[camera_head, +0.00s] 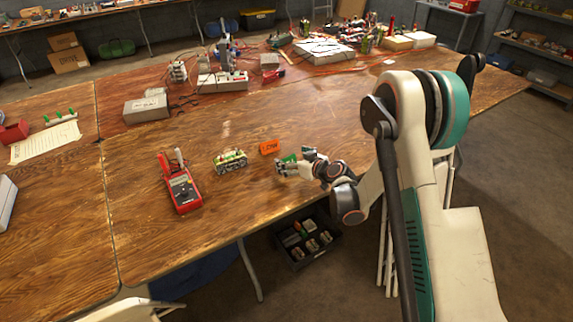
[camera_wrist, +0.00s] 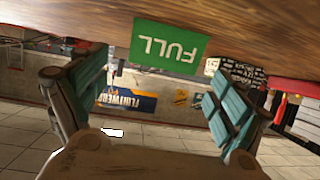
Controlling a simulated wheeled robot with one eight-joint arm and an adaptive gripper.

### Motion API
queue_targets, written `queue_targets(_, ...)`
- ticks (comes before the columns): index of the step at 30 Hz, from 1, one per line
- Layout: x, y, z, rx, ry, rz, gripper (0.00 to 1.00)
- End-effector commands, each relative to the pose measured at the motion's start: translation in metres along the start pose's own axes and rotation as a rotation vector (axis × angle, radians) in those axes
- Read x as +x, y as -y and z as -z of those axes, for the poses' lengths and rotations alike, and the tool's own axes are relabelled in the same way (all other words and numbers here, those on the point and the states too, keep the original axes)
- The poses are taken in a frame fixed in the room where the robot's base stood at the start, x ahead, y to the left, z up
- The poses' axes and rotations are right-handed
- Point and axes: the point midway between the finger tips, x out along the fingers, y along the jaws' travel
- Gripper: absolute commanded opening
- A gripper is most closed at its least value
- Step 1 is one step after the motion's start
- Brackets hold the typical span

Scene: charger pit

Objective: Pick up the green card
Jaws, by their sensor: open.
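In the head view, my gripper (camera_head: 290,166) is low at the table's near edge. Only a small green part of the card (camera_head: 290,158) shows there, beside the fingers, and the rest is hidden.
An orange card (camera_head: 269,147) lies just behind my gripper. A small green circuit device (camera_head: 230,160) and a red multimeter (camera_head: 182,189) stand to the left. Bare table lies around the orange card.

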Motion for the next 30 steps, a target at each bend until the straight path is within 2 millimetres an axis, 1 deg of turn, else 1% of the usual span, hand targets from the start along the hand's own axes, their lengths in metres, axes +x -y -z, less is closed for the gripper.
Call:
queue_targets(1,0.01,0.002,-0.004,-0.001,0.0,0.002,0.9)
queue_targets(6,0.033,0.003,-0.005,-0.001,0.0,0.001,0.9)
queue_targets(9,0.038,0.002,-0.004,0.0,0.0,0.0,0.9)
queue_targets(14,0.037,0.002,-0.003,0.0,0.0,0.0,0.9)
queue_targets(15,0.037,0.002,-0.003,0.0,0.0,0.0,0.83)
queue_targets(17,0.037,0.002,-0.003,0.0,0.0,0.0,0.8)
queue_targets(20,0.037,0.002,-0.003,0.0,0.0,0.0,0.72)
queue_targets(24,0.037,0.002,-0.003,0.0,0.0,0.0,0.6)
queue_targets(30,0.037,0.002,-0.003,0.0,0.0,0.0,0.59)
